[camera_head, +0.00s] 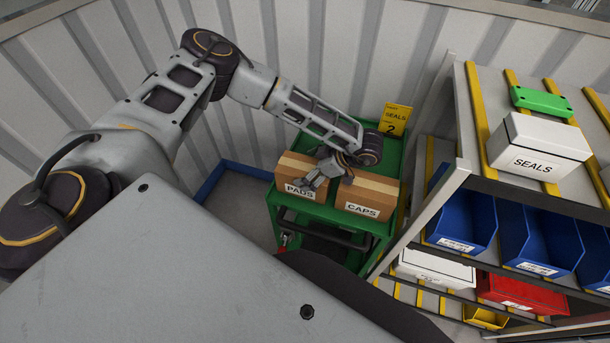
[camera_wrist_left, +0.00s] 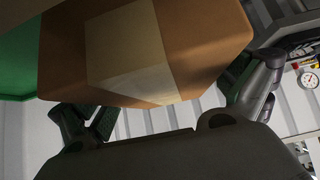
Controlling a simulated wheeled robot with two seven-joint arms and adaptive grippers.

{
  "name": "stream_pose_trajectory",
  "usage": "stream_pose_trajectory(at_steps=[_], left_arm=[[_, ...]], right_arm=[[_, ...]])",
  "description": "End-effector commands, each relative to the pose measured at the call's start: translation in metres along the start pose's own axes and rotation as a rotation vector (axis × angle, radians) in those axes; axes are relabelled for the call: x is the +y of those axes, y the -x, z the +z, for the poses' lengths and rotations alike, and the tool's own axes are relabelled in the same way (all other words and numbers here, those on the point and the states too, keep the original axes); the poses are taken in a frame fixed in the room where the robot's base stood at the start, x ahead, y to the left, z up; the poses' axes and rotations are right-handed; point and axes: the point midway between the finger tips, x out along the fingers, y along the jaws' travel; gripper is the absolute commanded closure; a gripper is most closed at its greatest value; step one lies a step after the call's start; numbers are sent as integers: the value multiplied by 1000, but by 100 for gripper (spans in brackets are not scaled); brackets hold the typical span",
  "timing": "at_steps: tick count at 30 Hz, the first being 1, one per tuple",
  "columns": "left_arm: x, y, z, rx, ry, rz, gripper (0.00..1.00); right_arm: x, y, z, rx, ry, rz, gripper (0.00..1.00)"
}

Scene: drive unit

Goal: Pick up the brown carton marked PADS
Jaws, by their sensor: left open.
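The brown carton marked PADS (camera_head: 302,168) stands on the top of a green cart (camera_head: 290,208), its label facing me. A second brown carton marked CAPS (camera_head: 366,196) stands close on its right. My left gripper (camera_head: 332,180) is open at the right part of the PADS carton, near the side facing CAPS, and covers part of it. In the left wrist view a brown carton with a pale tape strip (camera_wrist_left: 125,50) shows between the spread fingers of my left gripper (camera_wrist_left: 175,108); no label shows there. I cannot tell whether the fingers touch it. My right gripper is out of view.
A yellow SEALS 2 sign (camera_head: 395,119) stands at the cart's back. On the right, a shelf rack holds a white SEALS box (camera_head: 538,150), a green box (camera_head: 541,101), blue bins (camera_head: 462,222) and a red bin (camera_head: 520,290). A corrugated wall (camera_head: 330,60) runs behind.

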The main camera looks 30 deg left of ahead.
Motion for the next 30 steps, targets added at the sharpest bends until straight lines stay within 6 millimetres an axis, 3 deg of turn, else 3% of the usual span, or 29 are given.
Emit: stream_pose_trajectory(at_steps=[11,24,30], left_arm=[[0,0,0,0,0,0,0],[0,0,0,0,0,0,54],[0,-1,0,1,0,0,57]], right_arm=[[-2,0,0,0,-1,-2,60],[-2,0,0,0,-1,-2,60],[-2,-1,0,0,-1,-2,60]])
